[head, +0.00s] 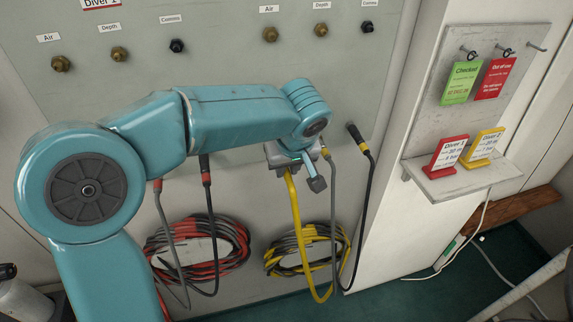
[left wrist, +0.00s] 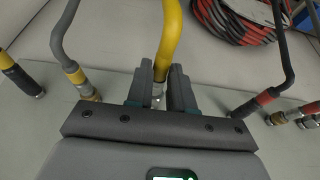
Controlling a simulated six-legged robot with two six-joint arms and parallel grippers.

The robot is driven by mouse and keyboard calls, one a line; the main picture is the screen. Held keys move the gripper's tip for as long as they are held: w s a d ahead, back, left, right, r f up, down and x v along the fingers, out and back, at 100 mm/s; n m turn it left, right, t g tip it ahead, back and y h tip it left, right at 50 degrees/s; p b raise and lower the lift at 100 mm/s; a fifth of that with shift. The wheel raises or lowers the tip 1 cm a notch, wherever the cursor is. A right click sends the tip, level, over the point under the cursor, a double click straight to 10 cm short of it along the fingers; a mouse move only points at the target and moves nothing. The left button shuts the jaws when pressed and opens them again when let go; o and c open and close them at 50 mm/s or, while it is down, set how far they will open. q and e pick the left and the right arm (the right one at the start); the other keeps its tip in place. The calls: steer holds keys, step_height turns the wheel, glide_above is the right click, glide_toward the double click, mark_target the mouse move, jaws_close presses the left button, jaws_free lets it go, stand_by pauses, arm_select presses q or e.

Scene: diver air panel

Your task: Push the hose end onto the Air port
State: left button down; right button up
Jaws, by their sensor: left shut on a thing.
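My left gripper (head: 296,163) is shut on the yellow hose (head: 295,215), in front of the grey panel and below the right group of ports. In the left wrist view the fingers (left wrist: 160,92) close on both sides of the metal hose end (left wrist: 158,91), and the yellow hose (left wrist: 169,40) runs away from them. The right group's Air port (head: 270,34) is a brass fitting higher on the panel, apart from the hose end. Another Air port (head: 60,63) is in the left group, marked Diver 1. My right gripper is not in view.
Depth (head: 320,29) and Comms (head: 368,27) ports stand right of the right Air port. A grey hose (head: 333,205) and a black hose (head: 370,190) hang beside the gripper. Red-black (head: 235,240) and yellow (head: 340,240) coils hang below. A shelf (head: 470,180) with tags is at right.

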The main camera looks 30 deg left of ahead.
arm_select(q)
steer(key=shift+s+d+b, duration=0.45)
steer(key=shift+d+b, duration=0.05)
steer(key=shift+d, duration=0.05)
steer(key=shift+s+d+b, duration=0.65)
steer(key=shift+s+d, duration=0.55)
steer(key=shift+d, duration=0.15)
